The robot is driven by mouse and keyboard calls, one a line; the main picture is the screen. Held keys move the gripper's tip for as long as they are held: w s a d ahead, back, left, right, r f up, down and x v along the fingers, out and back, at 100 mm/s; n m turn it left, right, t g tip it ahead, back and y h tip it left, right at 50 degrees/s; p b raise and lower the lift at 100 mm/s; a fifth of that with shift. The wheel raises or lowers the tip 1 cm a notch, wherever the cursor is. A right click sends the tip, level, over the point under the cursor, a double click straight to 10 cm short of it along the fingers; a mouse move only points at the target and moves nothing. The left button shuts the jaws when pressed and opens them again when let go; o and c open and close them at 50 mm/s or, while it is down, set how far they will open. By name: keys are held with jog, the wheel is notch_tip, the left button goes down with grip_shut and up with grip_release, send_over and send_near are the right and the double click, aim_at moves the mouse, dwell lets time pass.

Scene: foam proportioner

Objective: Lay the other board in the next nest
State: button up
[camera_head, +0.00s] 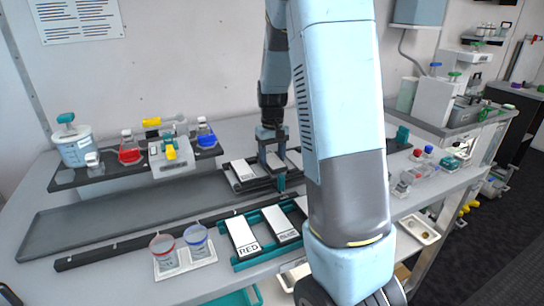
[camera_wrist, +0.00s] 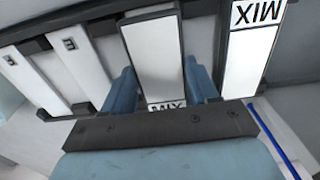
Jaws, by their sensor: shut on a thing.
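My gripper (camera_head: 271,166) is over the dark rear rack (camera_head: 236,188). In the wrist view its two blue fingers (camera_wrist: 161,84) are shut on the sides of a white board (camera_wrist: 153,52) with a dark edge and a MIX label at its near end. Another MIX board (camera_wrist: 249,57) lies to its right, apart from it. Two narrower white boards (camera_wrist: 77,52) lie to the left. In the head view a teal rack (camera_head: 263,258) in front holds a RED board (camera_head: 242,235) and another labelled board (camera_head: 279,224) beside it. My arm hides the right ends of both racks.
A shelf with flasks (camera_head: 130,151) and a white tub (camera_head: 73,148) stands at the back left. Two cups (camera_head: 163,251) stand left of the teal rack. Small bottles (camera_head: 404,181) stand right of my arm. A long grey tray (camera_head: 100,222) lies empty at left.

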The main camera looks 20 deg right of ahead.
jog(key=shift+f, duration=0.1)
jog(key=shift+f, duration=0.4)
dwell(0.3)
jog(key=o, duration=1.1)
jog(key=shift+o, duration=0.6)
jog(key=shift+o, duration=0.7)
jog(key=shift+r, duration=0.1)
